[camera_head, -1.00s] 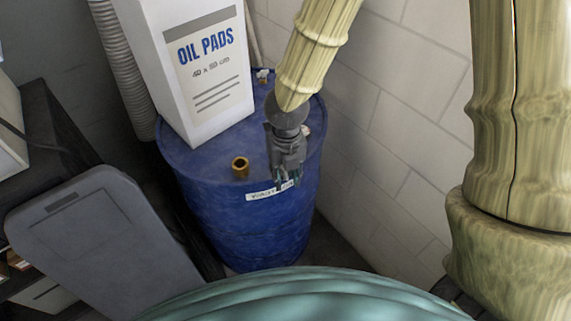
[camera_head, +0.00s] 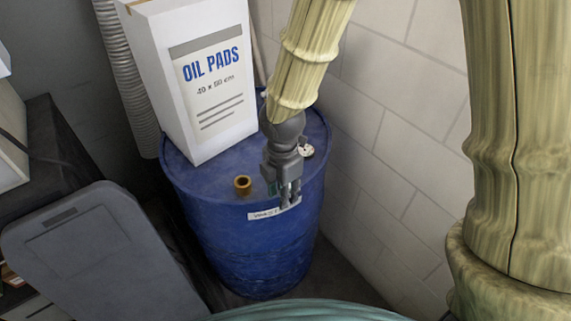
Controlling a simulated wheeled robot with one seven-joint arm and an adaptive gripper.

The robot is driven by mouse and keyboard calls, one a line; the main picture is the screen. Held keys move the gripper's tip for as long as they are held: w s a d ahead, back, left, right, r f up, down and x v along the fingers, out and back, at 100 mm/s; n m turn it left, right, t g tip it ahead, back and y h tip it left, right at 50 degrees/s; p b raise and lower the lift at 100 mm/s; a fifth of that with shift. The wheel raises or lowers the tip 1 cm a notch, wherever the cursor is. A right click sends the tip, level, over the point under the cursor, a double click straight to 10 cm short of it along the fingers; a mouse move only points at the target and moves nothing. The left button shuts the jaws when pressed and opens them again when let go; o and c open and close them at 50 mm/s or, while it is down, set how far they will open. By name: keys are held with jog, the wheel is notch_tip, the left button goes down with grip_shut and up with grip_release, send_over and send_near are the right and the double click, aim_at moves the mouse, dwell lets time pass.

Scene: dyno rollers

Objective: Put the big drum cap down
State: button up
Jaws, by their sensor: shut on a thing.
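My gripper (camera_head: 290,196) hangs fingers down over the front right rim of the blue drum (camera_head: 255,245), in front of its white label (camera_head: 262,215). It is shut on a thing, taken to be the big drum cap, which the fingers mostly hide. A small teal patch shows beside the fingers; I cannot tell if it is part of the cap. A brass ring-shaped fitting (camera_head: 242,185) stands on the drum top, left of my gripper. A small whitish piece (camera_head: 306,151) lies on the drum top at the right.
A tall white OIL PADS box (camera_head: 205,105) stands on the drum's back left. A block wall (camera_head: 390,140) is close on the right. A grey lidded bin (camera_head: 95,250) is at the left front. A ribbed hose (camera_head: 128,85) runs behind the box.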

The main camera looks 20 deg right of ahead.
jog(key=w+d+p, duration=0.1)
jog(key=w, duration=0.4)
jog(key=w+d+f+p, duration=0.1)
jog(key=w+p, duration=0.1)
jog(key=w, duration=0.3)
jog(key=w+d+p, duration=0.1)
jog(key=w+d, duration=0.1)
jog(key=w, duration=0.3)
jog(key=shift+w+f+p, duration=0.1)
jog(key=shift+f+p, duration=0.15)
jog(key=shift+p, duration=0.05)
jog(key=shift+w+f+p, duration=0.1)
jog(key=shift+f+p, duration=0.7)
jog(key=shift+f, duration=0.95)
jog(key=shift+f, duration=0.35)
jog(key=o, duration=1)
notch_tip(320, 180, up, 13)
jog(key=b, duration=0.3)
jog(key=shift+f, duration=0.15)
